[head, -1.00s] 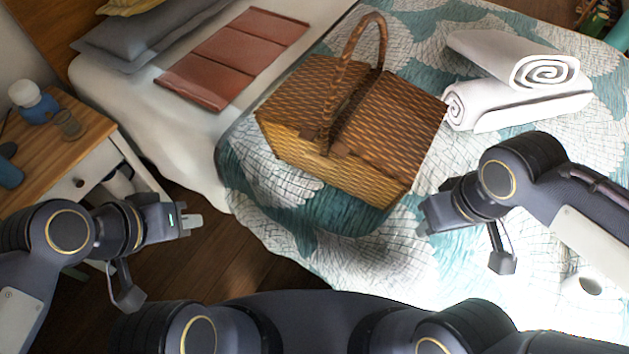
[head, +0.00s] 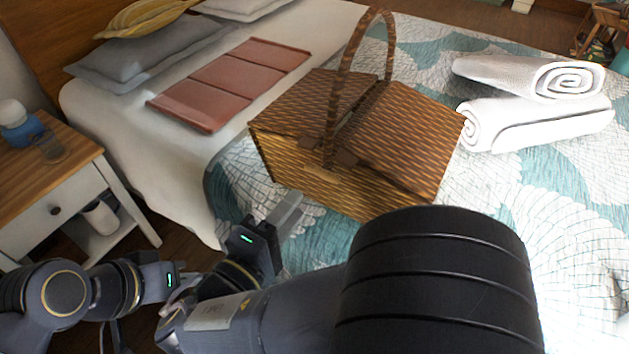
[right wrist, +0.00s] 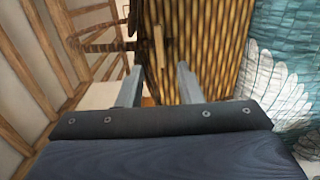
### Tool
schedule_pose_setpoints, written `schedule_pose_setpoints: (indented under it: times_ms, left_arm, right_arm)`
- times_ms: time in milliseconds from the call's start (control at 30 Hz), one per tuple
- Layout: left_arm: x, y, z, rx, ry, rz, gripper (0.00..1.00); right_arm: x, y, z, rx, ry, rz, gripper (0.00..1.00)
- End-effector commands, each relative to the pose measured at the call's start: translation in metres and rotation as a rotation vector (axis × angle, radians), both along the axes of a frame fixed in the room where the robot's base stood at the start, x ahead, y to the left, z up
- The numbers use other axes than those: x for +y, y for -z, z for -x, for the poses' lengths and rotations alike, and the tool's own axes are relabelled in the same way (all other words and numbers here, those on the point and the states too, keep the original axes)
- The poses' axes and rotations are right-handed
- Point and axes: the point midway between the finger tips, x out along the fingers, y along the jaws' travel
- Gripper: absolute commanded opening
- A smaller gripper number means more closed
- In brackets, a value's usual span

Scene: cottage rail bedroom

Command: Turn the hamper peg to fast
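The wicker hamper (head: 330,190) stands on the bed with its lids down and its arched handle upright. In the right wrist view its woven side (right wrist: 205,45) fills the upper middle. A small pale wooden piece (right wrist: 158,47), apparently the peg, stands out there, its long side roughly upright in the picture. My right gripper (head: 292,208) is in front of the hamper's near side. In the right wrist view its fingers (right wrist: 158,84) are apart and empty, with the peg beyond the gap. My left gripper (head: 180,290) is low at left, its fingers mostly hidden by my right arm.
Rolled white towels (head: 535,115) lie right of the hamper. A folded reddish-brown cloth (head: 235,80) lies behind it at left. A nightstand (head: 50,190) stands at far left. My right arm covers much of the bed's near side.

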Motion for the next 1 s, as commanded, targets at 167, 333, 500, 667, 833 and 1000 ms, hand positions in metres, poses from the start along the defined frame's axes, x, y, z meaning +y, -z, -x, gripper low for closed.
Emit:
schedule_pose_setpoints:
  times_ms: [167, 333, 500, 667, 833, 1000]
  left_arm:
    - [0.0, -0.003, 0.0, 0.0, 0.0, 0.0, 0.0]
    - [0.0, -0.007, 0.0, 0.0, 0.0, 0.0, 0.0]
    - [0.0, -0.01, 0.0, 0.0, 0.0, 0.0, 0.0]
    - [0.0, -0.01, 0.0, 0.0, 0.0, 0.0, 0.0]
    - [0.0, -0.01, 0.0, 0.0, 0.0, 0.0, 0.0]
    - [0.0, -0.01, 0.0, 0.0, 0.0, 0.0, 0.0]
  right_arm:
    - [-0.009, -0.001, -0.017, -0.006, 0.0, 0.004, 0.33]
    - [-0.024, -0.001, -0.042, -0.004, 0.001, 0.003, 0.33]
    - [-0.034, -0.001, -0.059, -0.003, 0.0, 0.003, 0.33]
    - [-0.038, 0.0, -0.066, -0.002, -0.002, 0.002, 0.33]
    - [-0.038, 0.0, -0.066, -0.002, -0.002, 0.002, 0.33]
    - [-0.038, 0.0, -0.066, -0.002, -0.002, 0.002, 0.17]
